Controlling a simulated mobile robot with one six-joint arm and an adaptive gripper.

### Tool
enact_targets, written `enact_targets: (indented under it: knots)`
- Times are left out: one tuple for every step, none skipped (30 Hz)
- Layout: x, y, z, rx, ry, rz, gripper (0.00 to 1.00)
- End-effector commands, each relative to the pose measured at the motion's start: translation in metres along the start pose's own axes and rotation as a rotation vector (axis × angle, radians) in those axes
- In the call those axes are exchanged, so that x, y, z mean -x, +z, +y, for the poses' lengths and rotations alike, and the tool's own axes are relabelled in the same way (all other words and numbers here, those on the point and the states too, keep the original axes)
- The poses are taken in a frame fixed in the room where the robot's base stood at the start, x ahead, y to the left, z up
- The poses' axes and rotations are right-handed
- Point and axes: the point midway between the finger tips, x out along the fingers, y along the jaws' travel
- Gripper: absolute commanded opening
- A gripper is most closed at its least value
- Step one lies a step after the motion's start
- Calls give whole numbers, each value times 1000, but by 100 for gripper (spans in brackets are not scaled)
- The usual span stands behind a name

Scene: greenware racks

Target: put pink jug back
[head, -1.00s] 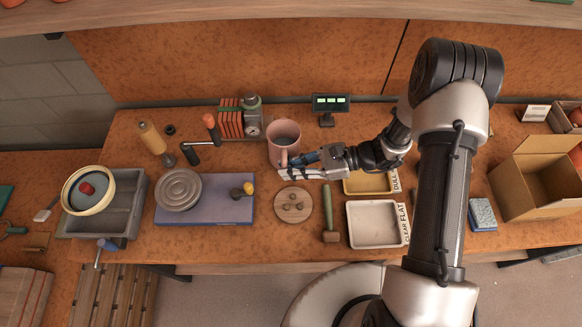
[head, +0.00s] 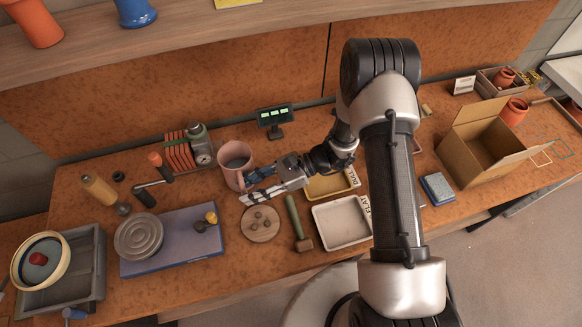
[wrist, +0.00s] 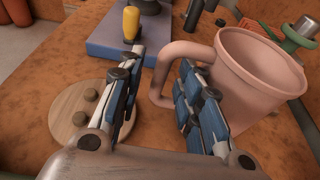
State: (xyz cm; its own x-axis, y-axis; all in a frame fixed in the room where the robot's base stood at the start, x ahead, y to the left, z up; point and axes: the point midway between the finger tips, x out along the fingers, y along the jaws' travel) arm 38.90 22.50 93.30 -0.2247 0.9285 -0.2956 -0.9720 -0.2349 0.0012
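The pink jug (head: 234,158) stands upright on the workbench (head: 215,265), left of the arm. In the wrist view the jug (wrist: 262,75) is at the right, with its open mouth up and its handle (wrist: 158,78) toward the left. My gripper (head: 246,189) is at the handle side of the jug. In the wrist view my gripper (wrist: 158,72) is open, with its two fingers apart. The handle shows in the gap between them, nearer the right finger. I cannot tell whether that finger touches it.
A shelf (head: 180,50) above the bench holds an orange pot (head: 34,22) and a blue pot (head: 135,12). Around the jug are a round wooden board (head: 261,224), a mallet (head: 299,225), a small display (head: 274,117), a clamp gauge (head: 200,148) and trays (head: 342,222).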

Motion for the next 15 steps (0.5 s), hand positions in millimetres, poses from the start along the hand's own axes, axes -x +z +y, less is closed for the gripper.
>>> enact_targets:
  knots:
    - [7, 1, -2, 1, -5, 0, 33]
    - [11, 1, -2, 1, -6, 1, 33]
    - [18, 1, -2, 1, -6, 1, 33]
    - [24, 1, -2, 0, -7, 1, 33]
    - [30, -2, -3, -1, -7, 0, 33]
    - [39, -5, -5, 1, -8, 0, 33]
    - [46, -8, -6, 1, -8, 0, 33]
    - [53, -10, -8, 1, -8, 1, 33]
    - [64, -10, -8, 1, -9, 1, 33]
    - [71, -10, -7, 2, -7, 1, 33]
    - [79, -10, -7, 2, -8, 1, 33]
    - [89, -10, -7, 1, -7, 1, 33]
    - [96, -10, -8, 1, -8, 1, 33]
    - [104, -10, -7, 1, -7, 1, 33]
    - [113, -10, -7, 2, -7, 1, 33]
